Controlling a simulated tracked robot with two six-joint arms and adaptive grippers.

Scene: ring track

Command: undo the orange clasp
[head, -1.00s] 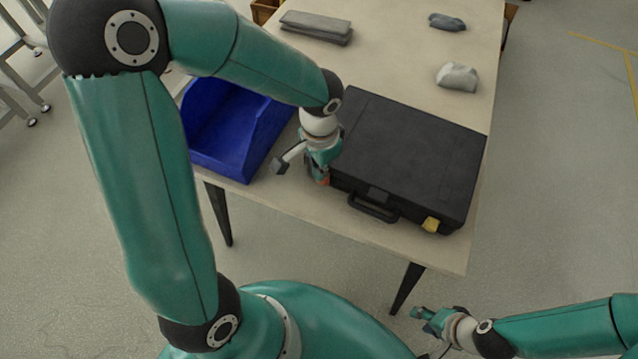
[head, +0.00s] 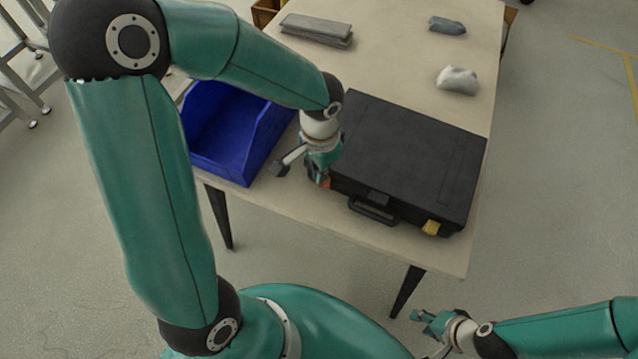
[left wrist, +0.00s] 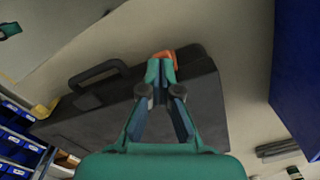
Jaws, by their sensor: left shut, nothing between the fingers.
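A black case (head: 410,160) lies closed on the table, with its handle (head: 373,208) toward me. The orange clasp (head: 325,184) is at the left end of its front side, mostly hidden by my left gripper (head: 321,180). In the left wrist view the orange clasp (left wrist: 165,56) shows just beyond the fingertips of my left gripper (left wrist: 160,70), which are together and empty. They are at the clasp; I cannot tell whether they touch it. A yellow clasp (head: 431,228) is at the front right of the case. My right gripper (head: 428,320) is away from the table, too small to judge.
A blue bin (head: 235,140) stands left of the case, close to my left gripper. Grey flat pieces (head: 317,30), a dark blue-grey lump (head: 447,25) and a pale lump (head: 458,80) lie farther back on the table (head: 400,60). The table's front edge is close to the case.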

